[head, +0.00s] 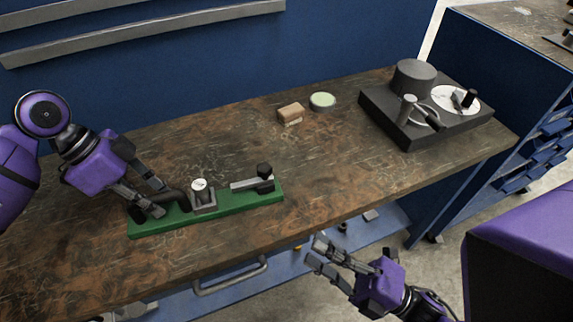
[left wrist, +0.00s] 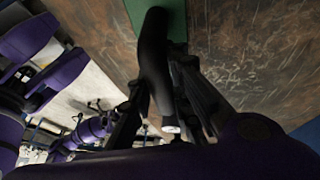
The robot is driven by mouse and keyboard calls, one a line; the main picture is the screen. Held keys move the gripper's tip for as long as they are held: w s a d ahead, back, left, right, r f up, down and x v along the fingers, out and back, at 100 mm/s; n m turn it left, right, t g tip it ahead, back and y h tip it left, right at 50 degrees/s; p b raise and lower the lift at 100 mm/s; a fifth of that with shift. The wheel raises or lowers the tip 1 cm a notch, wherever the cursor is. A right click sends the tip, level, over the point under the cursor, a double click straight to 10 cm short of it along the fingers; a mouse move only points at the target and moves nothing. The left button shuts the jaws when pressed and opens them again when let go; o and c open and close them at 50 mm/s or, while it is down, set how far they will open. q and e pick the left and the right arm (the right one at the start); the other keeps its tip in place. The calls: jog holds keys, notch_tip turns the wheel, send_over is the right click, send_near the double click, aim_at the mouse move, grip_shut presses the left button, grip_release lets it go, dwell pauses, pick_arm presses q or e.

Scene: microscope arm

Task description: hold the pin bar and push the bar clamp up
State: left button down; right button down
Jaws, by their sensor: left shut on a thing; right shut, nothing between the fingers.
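A green base (head: 230,213) lies on the workbench and carries a clamp block with a round pale top (head: 201,189) at its middle. A grey flat bar with a black knob (head: 264,171) sits at its right end. A black curved bar (head: 174,197) is at its left part, and I cannot tell which part is the pin bar. My left gripper (head: 159,200) is shut on the black curved bar. In the left wrist view this bar (left wrist: 153,60) runs between the fingers and ends in a pale tip. My right gripper (head: 313,254) is shut and empty, in front of the bench edge.
A dark device with a cylinder and a white dial (head: 455,99) stands at the bench's right end. A tan block (head: 291,112) and a round pale green-topped dish (head: 323,101) lie at the back. The bench between the base and the dark device is clear.

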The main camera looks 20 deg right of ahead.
pick_arm(q)
jog(key=shift+r, duration=0.1)
jog(key=shift+w+d, duration=0.1)
pick_arm(e)
jog(key=w+d+r+n+g+y, duration=0.1)
jog(key=w+d+r+n+g, duration=0.1)
jog(key=n, duration=0.4)
jog(key=w+d+r+n+g+y, duration=0.2)
jog(key=w+d+n+g, duration=0.1)
jog(key=n, duration=0.3)
jog(key=w+d+r+n+g+y, duration=0.1)
jog(key=w+d+r+n+g, duration=0.1)
jog(key=w+n+g, duration=0.2)
jog(key=shift+w+d+n+y, duration=0.15)
jog(key=shift+w+n+y, duration=0.35)
jog(key=shift+n, duration=0.6)
jog(key=w+d+n, duration=0.1)
jog(key=d+n, duration=0.1)
jog(key=w+d+n+g+h, duration=0.1)
jog(key=d+n, duration=0.1)
jog(key=n, duration=0.1)
jog(key=w+d+n+h, duration=0.1)
jog(key=n, duration=0.1)
jog(key=shift+d+f+n+g, duration=0.25)
jog(key=shift+d+n+g, duration=0.05)
jog(key=shift+d+n, duration=0.1)
jog(key=x, duration=1.4)
jog(key=shift+f, duration=0.2)
jog(key=shift+d, duration=0.1)
